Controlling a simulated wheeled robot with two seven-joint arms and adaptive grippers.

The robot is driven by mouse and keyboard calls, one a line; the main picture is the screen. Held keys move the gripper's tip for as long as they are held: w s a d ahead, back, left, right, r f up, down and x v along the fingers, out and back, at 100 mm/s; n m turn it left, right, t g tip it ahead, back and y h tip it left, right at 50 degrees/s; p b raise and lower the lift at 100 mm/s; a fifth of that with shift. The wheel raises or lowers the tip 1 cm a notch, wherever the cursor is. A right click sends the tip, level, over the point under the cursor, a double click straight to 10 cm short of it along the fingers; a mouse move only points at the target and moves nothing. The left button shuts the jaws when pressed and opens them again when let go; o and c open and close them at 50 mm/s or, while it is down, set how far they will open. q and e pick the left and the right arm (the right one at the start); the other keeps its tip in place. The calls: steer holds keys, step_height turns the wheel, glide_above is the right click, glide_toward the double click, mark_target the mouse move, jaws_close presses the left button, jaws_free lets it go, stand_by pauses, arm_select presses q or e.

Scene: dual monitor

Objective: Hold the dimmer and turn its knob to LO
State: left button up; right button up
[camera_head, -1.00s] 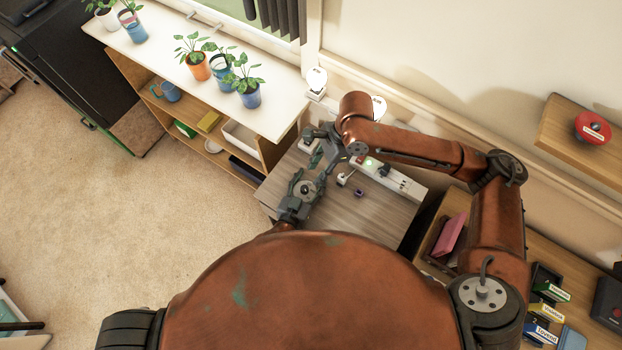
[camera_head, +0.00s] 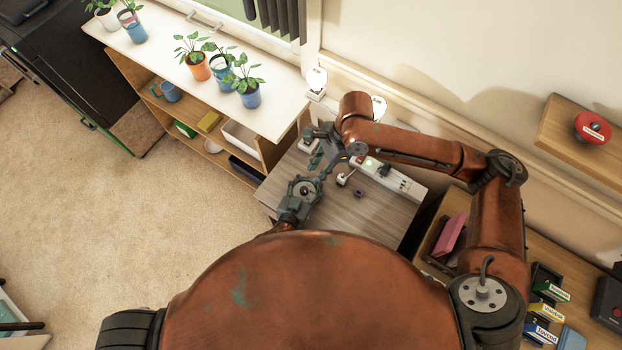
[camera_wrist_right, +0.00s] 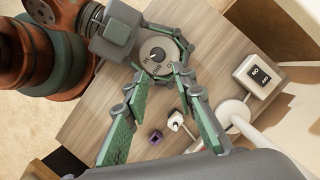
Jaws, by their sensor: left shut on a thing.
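The dimmer (camera_wrist_right: 158,55) is a round grey disc with a small dark knob in its middle and markings around it, too small to read surely. It is on the wooden table top and also shows in the head view (camera_head: 304,190). My left gripper (camera_head: 309,184) is shut on the dimmer, its fingers around the rim; it shows at the top of the right wrist view (camera_wrist_right: 165,45). My right gripper (camera_wrist_right: 158,72) is open, its two fingertips spread apart close to the dimmer's near edge. In the head view it hangs above the table, beyond the dimmer.
A small purple cube (camera_wrist_right: 155,136), a white knob-like piece (camera_wrist_right: 175,121) and a labelled white switch box (camera_wrist_right: 257,76) are near the dimmer. A power strip (camera_head: 392,176) lies at the table's back. A shelf with potted plants (camera_head: 200,68) stands at left.

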mark_target(311, 188)
steer(key=shift+a+n, duration=0.1)
steer(key=shift+n, duration=0.7)
steer(key=c, duration=0.3)
steer(key=n, duration=0.3)
steer(key=shift+s+a+f+n, duration=0.1)
steer(key=shift+a+n, duration=0.1)
steer(key=shift+n, duration=0.1)
jaws_close()
steer(key=shift+s+a+f+m+t+h, duration=0.2)
steer(key=shift+f+m+h, duration=0.8)
steer(key=shift+m, duration=4.65)
steer(key=shift+w+a+f+m+t+h, duration=0.2)
steer(key=shift+f+m, duration=1.5)
steer(key=shift+m, duration=4)
steer(key=shift+s+a+f+m+t+h, duration=0.2)
steer(key=shift+f+m+h, duration=0.85)
steer(key=shift+m, duration=4.6)
